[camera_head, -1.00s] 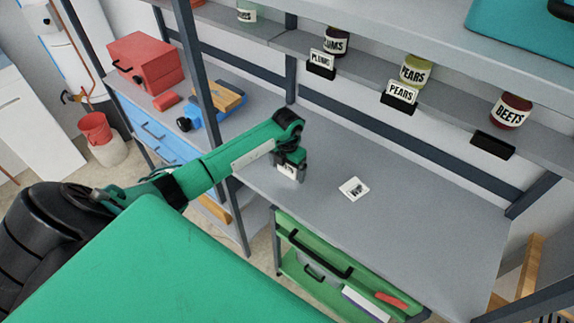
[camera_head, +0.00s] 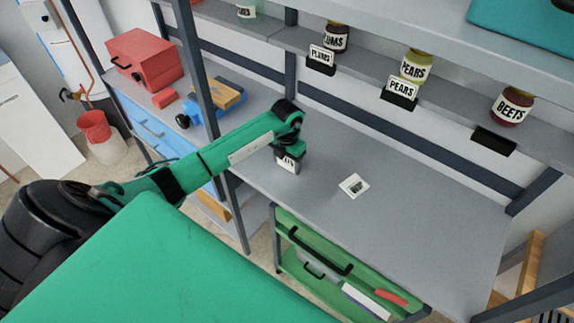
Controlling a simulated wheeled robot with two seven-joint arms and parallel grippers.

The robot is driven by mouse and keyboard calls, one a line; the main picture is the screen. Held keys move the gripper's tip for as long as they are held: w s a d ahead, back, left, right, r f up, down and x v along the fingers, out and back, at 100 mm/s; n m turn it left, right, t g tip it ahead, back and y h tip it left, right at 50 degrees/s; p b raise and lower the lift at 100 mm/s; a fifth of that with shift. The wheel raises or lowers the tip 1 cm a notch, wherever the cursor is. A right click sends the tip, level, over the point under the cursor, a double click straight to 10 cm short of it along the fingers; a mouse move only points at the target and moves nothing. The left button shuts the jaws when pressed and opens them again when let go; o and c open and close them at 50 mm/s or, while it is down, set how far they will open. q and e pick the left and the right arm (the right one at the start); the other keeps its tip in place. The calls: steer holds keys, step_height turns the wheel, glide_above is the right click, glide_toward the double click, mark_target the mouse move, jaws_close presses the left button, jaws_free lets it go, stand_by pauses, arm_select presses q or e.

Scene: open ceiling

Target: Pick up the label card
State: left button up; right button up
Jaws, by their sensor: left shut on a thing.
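My left gripper (camera_head: 287,158) is over the left part of the grey shelf top. It is shut on a white label card (camera_head: 286,166) with dark lettering, partly hidden by the fingers; the word is too small to read. Another white card (camera_head: 354,186) with a dark mark lies flat on the grey surface to the right of the gripper, apart from it. My right gripper is not in view.
Jars of plums (camera_head: 336,38), pears (camera_head: 415,66) and beets (camera_head: 511,106) stand on the shelf above. Card holders front plums and pears; the beets holder (camera_head: 493,140) is empty. A green drawer (camera_head: 310,240) sits below. The grey worktop (camera_head: 420,230) is mostly clear.

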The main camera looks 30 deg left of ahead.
arm_select(q)
step_height(320, 180, up, 18)
steer(key=b, duration=0.4)
steer(key=shift+r+b, duration=0.15)
steer(key=shift+b, duration=0.15)
